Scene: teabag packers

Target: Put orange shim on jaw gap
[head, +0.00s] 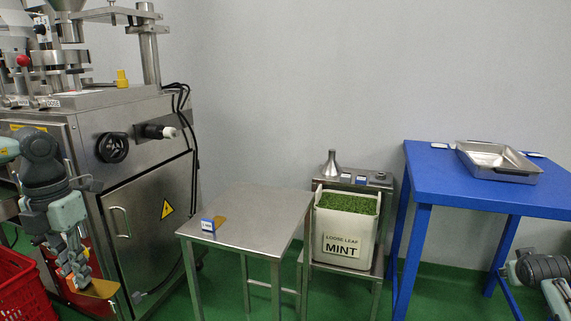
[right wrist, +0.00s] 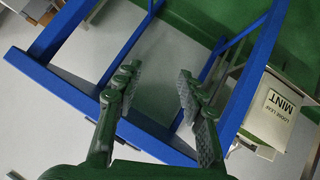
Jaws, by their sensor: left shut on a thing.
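My left gripper (head: 84,279) is low at the left in the head view, in front of the steel packing machine (head: 150,190). It is shut on a flat orange shim (head: 102,289), which sticks out to the right of the fingers. The jaw gap cannot be made out clearly. In the right wrist view my right gripper (right wrist: 157,72) is open and empty, with the blue table's frame beyond it.
The steel table (head: 255,225) is mostly bare. A stand beside it holds a mint bin (head: 345,245) and a metal funnel (head: 331,165). A blue table (head: 430,180) at the right carries a steel tray (head: 475,160). A red crate (head: 20,290) is at the lower left.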

